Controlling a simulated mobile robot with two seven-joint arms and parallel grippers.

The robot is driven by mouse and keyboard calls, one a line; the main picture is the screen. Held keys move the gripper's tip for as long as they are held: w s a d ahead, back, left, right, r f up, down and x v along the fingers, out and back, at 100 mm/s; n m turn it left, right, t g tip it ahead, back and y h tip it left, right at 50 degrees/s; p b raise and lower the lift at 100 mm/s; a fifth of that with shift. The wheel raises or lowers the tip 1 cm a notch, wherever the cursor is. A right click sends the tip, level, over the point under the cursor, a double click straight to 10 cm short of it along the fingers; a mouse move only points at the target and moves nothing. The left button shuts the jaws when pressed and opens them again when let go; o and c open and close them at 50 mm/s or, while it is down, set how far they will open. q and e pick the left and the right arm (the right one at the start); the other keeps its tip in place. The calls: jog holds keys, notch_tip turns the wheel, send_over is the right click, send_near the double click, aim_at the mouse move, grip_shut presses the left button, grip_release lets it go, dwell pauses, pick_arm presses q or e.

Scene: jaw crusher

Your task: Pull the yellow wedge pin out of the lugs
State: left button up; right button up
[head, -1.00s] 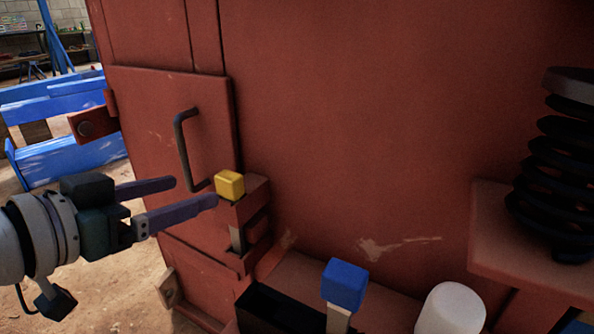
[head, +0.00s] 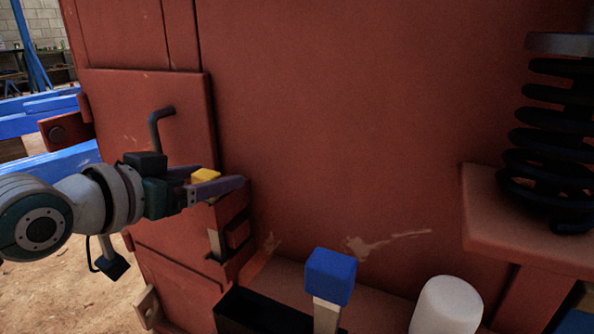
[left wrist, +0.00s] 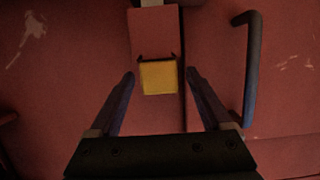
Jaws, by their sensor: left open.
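The yellow wedge pin (head: 205,175) stands in the red lugs (head: 232,222) at the edge of the red door (head: 140,125). Only its yellow head shows at the top, and a pale metal part shows lower down between the lugs. My left gripper (head: 220,182) is open, with its fingers on either side of the yellow head in the head view. In the left wrist view the yellow head (left wrist: 158,77) lies between and just beyond the two fingertips (left wrist: 160,75), with gaps on both sides. My right gripper is not in view.
A dark door handle (head: 158,125) is just behind my left gripper. A blue-headed pin (head: 330,275), a black open tray (head: 260,312) and a white cylinder (head: 447,305) are below right. A black spring (head: 550,145) stands at the far right.

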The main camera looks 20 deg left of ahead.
pick_arm(q)
grip_shut()
dwell(0.5)
jog(key=shift+r, duration=0.15)
jog(key=shift+r+p, duration=8.3)
jog(key=shift+p, duration=0.9)
jog(key=s+p, duration=0.7)
jog(key=s, duration=0.5)
jog(key=shift+a+r, duration=0.4)
jog(key=shift+a, duration=0.05)
